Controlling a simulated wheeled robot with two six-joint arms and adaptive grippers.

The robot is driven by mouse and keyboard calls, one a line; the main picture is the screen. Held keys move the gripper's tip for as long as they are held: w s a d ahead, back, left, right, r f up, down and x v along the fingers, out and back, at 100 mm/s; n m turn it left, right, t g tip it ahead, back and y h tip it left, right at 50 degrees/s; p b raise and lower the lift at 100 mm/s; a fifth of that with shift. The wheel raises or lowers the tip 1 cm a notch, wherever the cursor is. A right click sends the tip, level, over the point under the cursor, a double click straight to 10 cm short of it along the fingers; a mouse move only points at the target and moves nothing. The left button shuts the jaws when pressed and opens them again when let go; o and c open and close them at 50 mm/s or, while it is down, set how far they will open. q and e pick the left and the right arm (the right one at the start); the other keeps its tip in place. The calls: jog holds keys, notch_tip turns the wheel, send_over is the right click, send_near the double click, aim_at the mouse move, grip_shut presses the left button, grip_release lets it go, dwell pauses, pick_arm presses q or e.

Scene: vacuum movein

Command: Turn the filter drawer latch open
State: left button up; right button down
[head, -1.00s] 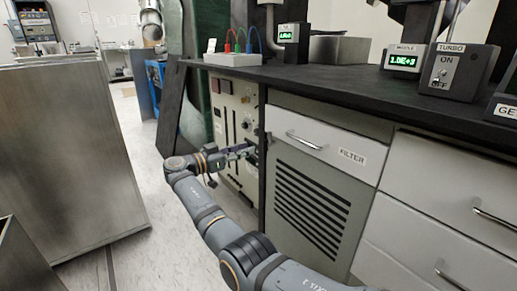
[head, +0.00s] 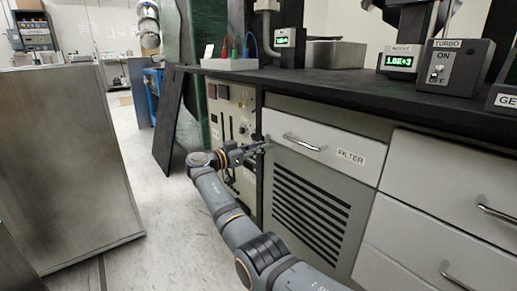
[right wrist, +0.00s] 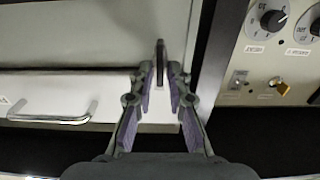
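The white filter drawer (head: 335,138) has a bar handle and a FILTER label, and its front looks closed. The latch is a small dark upright bar (right wrist: 160,55) at the drawer's edge beside the black post. My right gripper (head: 262,147) is at the drawer's left end in the head view. In the right wrist view its fingers (right wrist: 160,75) are partly apart, one on each side of the latch, with narrow gaps showing. I cannot tell whether either finger touches it. My left gripper is not in view.
A control panel (head: 222,115) with knobs and switches is beside the post. A slatted vent (head: 310,208) lies below the drawer. The black countertop (head: 330,82) overhangs above, carrying instruments. A metal cabinet (head: 65,160) stands at left, with free floor between.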

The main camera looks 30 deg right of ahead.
dwell(0.3)
jog(key=n+p, duration=0.1)
jog(key=n, duration=0.5)
jog(key=f+n+p, duration=0.1)
jog(key=n+p, duration=0.1)
jog(key=n, duration=0.4)
jog(key=w+n+p, duration=0.1)
jog(key=n+p, duration=0.1)
jog(key=n, duration=0.3)
jog(key=shift+w+a+f+n, duration=0.1)
jog(key=shift+f+n, duration=0.1)
jog(key=shift+n, duration=0.2)
dwell(0.4)
jog(key=c, duration=1.5)
grip_release()
